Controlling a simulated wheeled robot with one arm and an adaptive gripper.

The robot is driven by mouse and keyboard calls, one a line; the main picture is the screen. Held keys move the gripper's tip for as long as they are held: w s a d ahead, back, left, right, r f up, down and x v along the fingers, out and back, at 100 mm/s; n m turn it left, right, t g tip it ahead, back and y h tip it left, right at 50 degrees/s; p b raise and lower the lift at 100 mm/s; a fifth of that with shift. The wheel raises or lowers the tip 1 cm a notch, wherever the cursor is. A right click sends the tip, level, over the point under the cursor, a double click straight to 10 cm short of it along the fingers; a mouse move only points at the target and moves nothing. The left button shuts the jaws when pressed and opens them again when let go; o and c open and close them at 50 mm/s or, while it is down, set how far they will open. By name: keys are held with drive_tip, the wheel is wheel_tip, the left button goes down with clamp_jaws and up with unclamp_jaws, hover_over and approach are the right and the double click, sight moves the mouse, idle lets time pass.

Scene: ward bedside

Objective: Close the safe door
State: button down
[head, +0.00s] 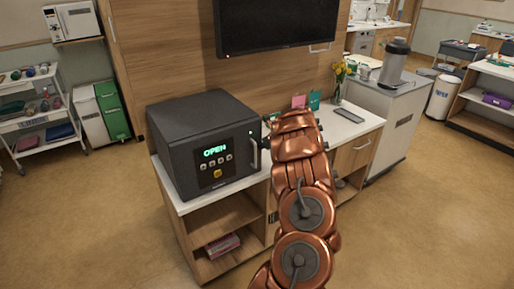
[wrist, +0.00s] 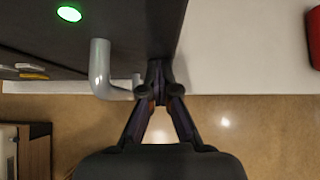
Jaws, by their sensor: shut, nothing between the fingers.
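The dark grey safe (head: 190,125) stands on the left part of the bedside cabinet. Its front door (head: 217,160) shows a green "OPEN" display, and it looks flush or nearly flush with the body; I cannot tell if a small gap remains. The grey door handle (head: 253,153) is at the door's right edge; in the wrist view the handle (wrist: 101,70) is left of my fingers. My gripper (wrist: 158,90) is shut and empty, its tips by the door's edge beside the handle. I cannot tell if they touch.
The cabinet top (head: 351,126) right of the safe holds a grey remote-like item (head: 349,115), small pink and teal cards (head: 314,100) and a vase of yellow flowers (head: 339,78). A grey side unit (head: 392,105) stands further right. Open floor lies in front.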

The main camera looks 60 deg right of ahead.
drive_tip(key=shift+w+r, duration=0.4)
drive_tip(key=shift+w, duration=0.1)
drive_tip(key=shift+d+r, duration=0.1)
drive_tip(key=shift+r, duration=0.05)
drive_tip(key=shift+b, duration=0.4)
drive_tip(key=s+a+r+b, duration=0.2)
drive_tip(key=s+b, duration=0.2)
drive_tip(key=s, duration=0.1)
drive_tip(key=s+a+r+b, duration=0.3)
drive_tip(key=s+b, duration=0.1)
drive_tip(key=s, duration=0.2)
drive_tip(key=shift+s+r, duration=0.15)
drive_tip(key=shift+r, duration=0.2)
